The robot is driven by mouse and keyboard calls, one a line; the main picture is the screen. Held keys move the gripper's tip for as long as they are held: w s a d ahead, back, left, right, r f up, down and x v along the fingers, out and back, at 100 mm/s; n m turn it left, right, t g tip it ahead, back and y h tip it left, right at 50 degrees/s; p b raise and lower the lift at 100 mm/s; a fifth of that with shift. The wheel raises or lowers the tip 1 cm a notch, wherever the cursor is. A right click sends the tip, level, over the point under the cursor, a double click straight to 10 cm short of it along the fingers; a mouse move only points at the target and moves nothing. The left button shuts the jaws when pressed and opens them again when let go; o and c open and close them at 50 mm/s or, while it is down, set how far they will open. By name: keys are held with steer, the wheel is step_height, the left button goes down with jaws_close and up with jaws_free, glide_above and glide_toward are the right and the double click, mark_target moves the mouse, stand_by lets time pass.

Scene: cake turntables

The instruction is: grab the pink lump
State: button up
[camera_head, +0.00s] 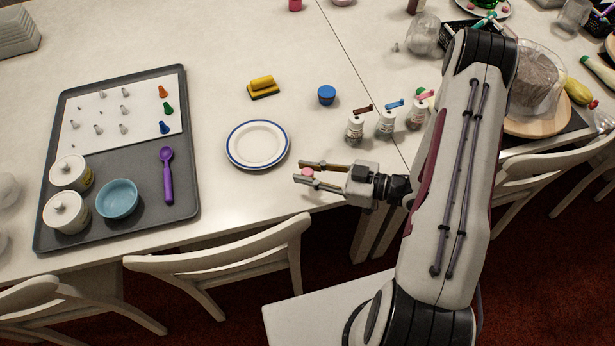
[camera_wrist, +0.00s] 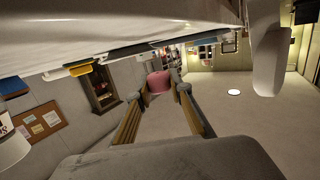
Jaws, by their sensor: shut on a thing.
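The pink lump (camera_head: 308,172) is between the fingertips of my gripper (camera_head: 309,173), over the front edge of the white table. In the wrist view the pink lump (camera_wrist: 158,82) sits between the two finger ends, and my gripper (camera_wrist: 160,90) is shut on it. The fingers stand apart by about the lump's width. The lump's underside is hidden, and I cannot tell its height above the table.
A white plate with a blue rim (camera_head: 257,145) lies just left of my gripper. Small bottles (camera_head: 355,130) stand to the right behind it. A grey tray (camera_head: 185,200) with pots, a blue bowl (camera_head: 118,199) and a purple scoop (camera_head: 167,175) is at left. Chairs (camera_head: 225,262) line the front.

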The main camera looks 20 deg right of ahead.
mark_target(307, 171)
steer(key=shift+r, duration=2.75)
